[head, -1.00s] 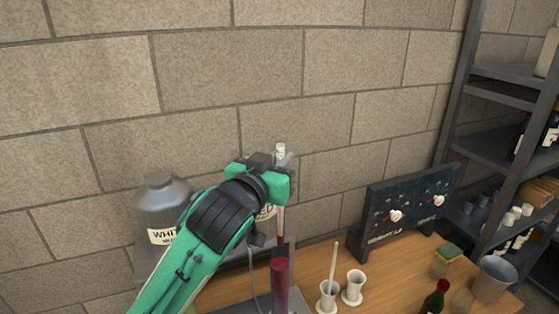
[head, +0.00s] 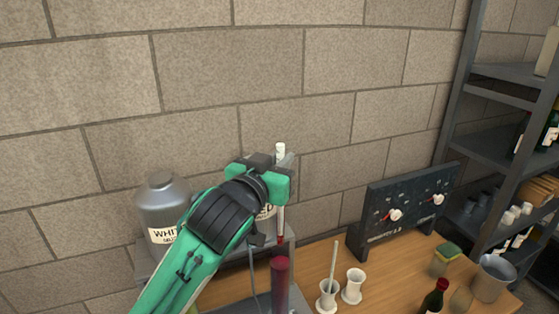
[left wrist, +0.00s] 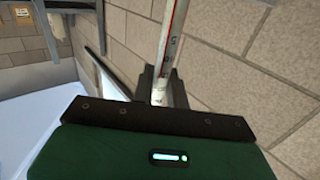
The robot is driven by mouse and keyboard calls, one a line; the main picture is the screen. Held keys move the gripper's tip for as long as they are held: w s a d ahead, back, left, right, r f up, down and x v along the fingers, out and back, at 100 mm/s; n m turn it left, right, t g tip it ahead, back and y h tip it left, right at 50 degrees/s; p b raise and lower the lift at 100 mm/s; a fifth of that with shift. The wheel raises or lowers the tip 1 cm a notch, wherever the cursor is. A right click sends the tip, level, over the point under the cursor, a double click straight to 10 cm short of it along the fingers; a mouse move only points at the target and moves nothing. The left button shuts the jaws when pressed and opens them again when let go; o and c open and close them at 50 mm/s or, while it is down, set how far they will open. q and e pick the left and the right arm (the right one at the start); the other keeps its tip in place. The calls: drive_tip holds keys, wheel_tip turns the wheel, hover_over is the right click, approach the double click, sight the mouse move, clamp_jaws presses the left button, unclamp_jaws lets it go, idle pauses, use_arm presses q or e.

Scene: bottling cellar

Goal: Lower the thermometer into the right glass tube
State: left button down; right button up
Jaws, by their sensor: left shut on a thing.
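My left gripper (head: 278,172) is shut on the thermometer. Its white top (head: 280,149) sticks up above the jaws and its red lower end (head: 281,238) hangs below them, nearly upright. A glass tube of dark red liquid (head: 280,285) stands below, and the thermometer's lower end shows just above its top; I cannot tell exactly how they line up in depth. In the left wrist view the thermometer (left wrist: 171,45) rises from between the jaws with a red line along it. No second tube is clearly seen; my arm hides the area to the left. My right gripper is not in view.
Labelled grey vessels (head: 163,205) stand behind my arm. Right of the tube are two white cups (head: 354,287), one holding a thin rod (head: 334,260). A dark panel (head: 408,205), a bottle (head: 435,298) and a bucket (head: 493,279) stand further right on the wooden bench.

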use_arm(q)
drive_tip(key=shift+f, duration=0.15)
drive_tip(key=shift+f+b, duration=0.45)
drive_tip(key=shift+f, duration=0.3)
idle(0.4)
drive_tip(key=shift+f, duration=0.1)
drive_tip(key=shift+f+b, duration=0.6)
drive_tip(key=shift+f, duration=0.4)
idle(0.4)
drive_tip(key=shift+f, duration=0.15)
